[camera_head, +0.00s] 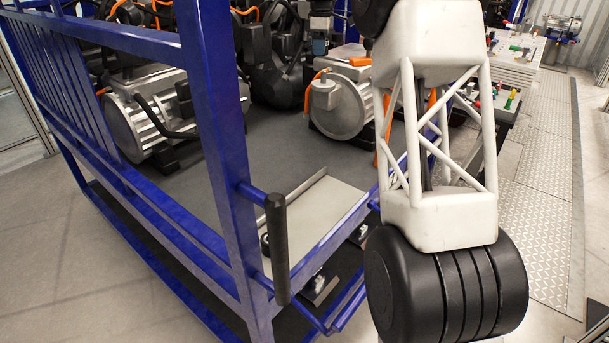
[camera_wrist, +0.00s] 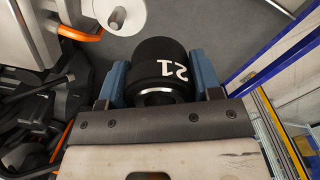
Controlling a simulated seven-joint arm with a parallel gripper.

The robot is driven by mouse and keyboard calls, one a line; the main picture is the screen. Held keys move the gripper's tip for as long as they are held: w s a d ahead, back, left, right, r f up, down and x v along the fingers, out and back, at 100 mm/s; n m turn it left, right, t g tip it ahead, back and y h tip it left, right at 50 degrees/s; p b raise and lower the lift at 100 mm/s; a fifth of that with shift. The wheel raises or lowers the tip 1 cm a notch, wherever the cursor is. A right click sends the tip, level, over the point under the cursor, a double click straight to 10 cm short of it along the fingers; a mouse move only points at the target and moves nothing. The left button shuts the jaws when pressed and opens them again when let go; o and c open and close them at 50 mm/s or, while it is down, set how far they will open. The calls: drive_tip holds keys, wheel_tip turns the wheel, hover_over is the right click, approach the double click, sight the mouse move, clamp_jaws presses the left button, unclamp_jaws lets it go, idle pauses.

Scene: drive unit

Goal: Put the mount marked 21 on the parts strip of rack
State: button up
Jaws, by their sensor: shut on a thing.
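The mount (camera_wrist: 150,52) is a black cylinder with a white "21" on its side and a pale metal ring at its near end. My gripper (camera_wrist: 159,66) is shut on it, with one blue finger on each side. In the head view, I cannot clearly make out the gripper or the mount. A light grey metal tray with a raised edge, which looks like the parts strip (camera_head: 318,215), lies at the front corner of the blue rack (camera_head: 215,130). A small dark part sits at its left end, partly hidden by the rack's post and handle.
Motors (camera_head: 150,115) with orange cables stand on the rack's dark grey deck (camera_head: 255,160). A black upright handle (camera_head: 277,248) sticks out at the front corner. A bench (camera_head: 515,65) with small coloured parts stands at the back right. Much of the tray is bare.

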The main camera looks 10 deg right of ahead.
drive_tip(key=s+f, duration=3.6)
drive_tip(key=s, duration=0.4)
drive_tip(key=shift+s+f, duration=0.15)
drive_tip(key=shift+s, duration=0.1)
drive_tip(key=shift+w, duration=0.15)
hover_over(327, 201)
drive_tip(key=shift+w+f, duration=0.1)
drive_tip(key=shift+f, duration=0.65)
drive_tip(key=shift+f, duration=0.1)
drive_tip(key=shift+f, duration=1.65)
drive_tip(key=shift+f, duration=0.2)
